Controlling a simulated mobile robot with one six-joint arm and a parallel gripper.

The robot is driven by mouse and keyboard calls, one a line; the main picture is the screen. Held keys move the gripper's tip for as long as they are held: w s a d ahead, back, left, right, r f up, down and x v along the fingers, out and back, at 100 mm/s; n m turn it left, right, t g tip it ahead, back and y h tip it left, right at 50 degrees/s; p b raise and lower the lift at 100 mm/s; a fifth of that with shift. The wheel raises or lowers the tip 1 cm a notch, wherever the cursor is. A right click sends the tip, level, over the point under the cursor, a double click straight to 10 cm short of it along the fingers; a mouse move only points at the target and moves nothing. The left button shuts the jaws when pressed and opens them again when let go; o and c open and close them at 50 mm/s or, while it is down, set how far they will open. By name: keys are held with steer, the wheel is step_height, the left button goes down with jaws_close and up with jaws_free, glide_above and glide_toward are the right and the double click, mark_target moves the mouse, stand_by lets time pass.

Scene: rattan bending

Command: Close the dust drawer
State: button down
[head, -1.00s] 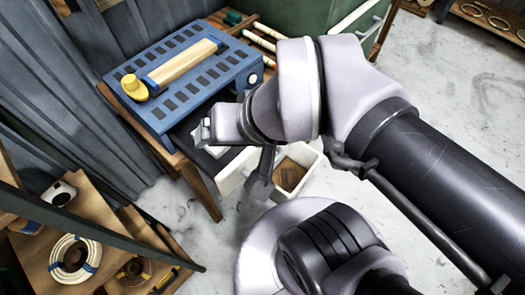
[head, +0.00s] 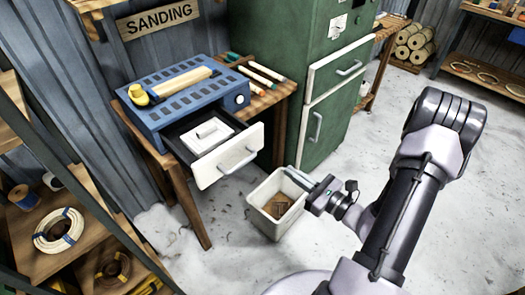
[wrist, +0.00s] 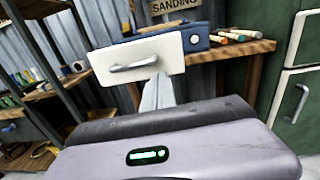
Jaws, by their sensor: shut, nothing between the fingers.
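The dust drawer (head: 216,172) stands pulled out from under a blue slotted sanding unit (head: 150,118). Its front is white with a grey bar handle (head: 238,161). A white block with a raised grip (head: 207,134) lies inside its dark tray. My gripper (head: 290,172) is shut and empty, to the right of the drawer front and apart from it in the head view. In the wrist view the shut fingers (wrist: 157,92) point toward the white drawer front (wrist: 138,58), just below it in the picture.
A cream bin (head: 262,215) with brown scraps stands on the floor below my gripper. The wooden table (head: 190,205) carries the sanding unit and several coloured sticks (head: 262,72). A green cabinet (head: 322,122) stands to the right.

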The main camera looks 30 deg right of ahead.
mark_target(254, 144)
steer(key=shift+m+h, duration=0.4)
steer(key=b+x, duration=0.1)
steer(key=x, duration=0.3)
steer(key=b+x, duration=0.1)
steer(key=x, duration=0.4)
steer(key=d+b+x, duration=0.1)
steer(key=x, duration=0.3)
steer(key=shift+w+a+f, duration=0.15)
steer(key=shift+w+f, duration=0.25)
steer(key=shift+w, duration=0.2)
steer(key=shift+w+a+r, duration=0.1)
